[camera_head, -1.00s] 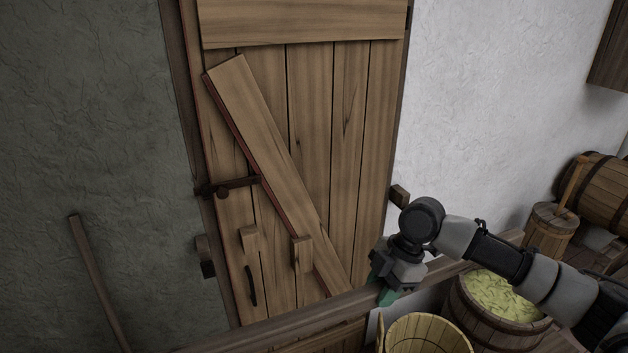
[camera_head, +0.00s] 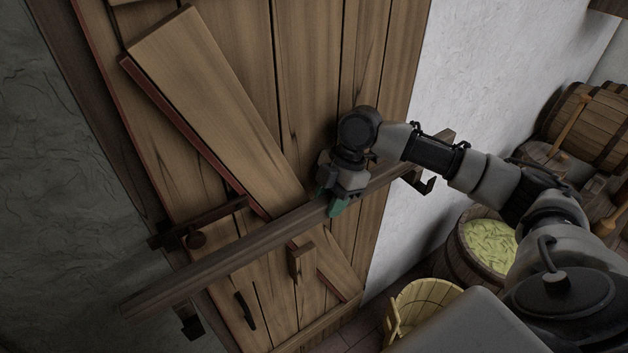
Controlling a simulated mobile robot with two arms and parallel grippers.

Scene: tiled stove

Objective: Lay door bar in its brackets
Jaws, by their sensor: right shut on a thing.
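The door bar (camera_head: 235,250) is a long brown beam. It runs from lower left to upper right across the plank door (camera_head: 310,90). My right gripper (camera_head: 335,202), with green fingertips, is shut on it right of its middle. A dark-tipped bracket (camera_head: 190,322) shows below the bar's left end. Another bracket (camera_head: 424,182) shows on the white wall by its right end. A wooden bracket block (camera_head: 301,262) on the door sits just below the bar. I cannot tell whether the bar touches the brackets. My left gripper is out of view.
A diagonal brace (camera_head: 215,100) crosses the door behind the bar. A dark latch (camera_head: 205,226) and a door handle (camera_head: 245,310) are near. On the right stand a yellowish bucket (camera_head: 428,305), a tub of pale green contents (camera_head: 490,243) and a barrel (camera_head: 590,125).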

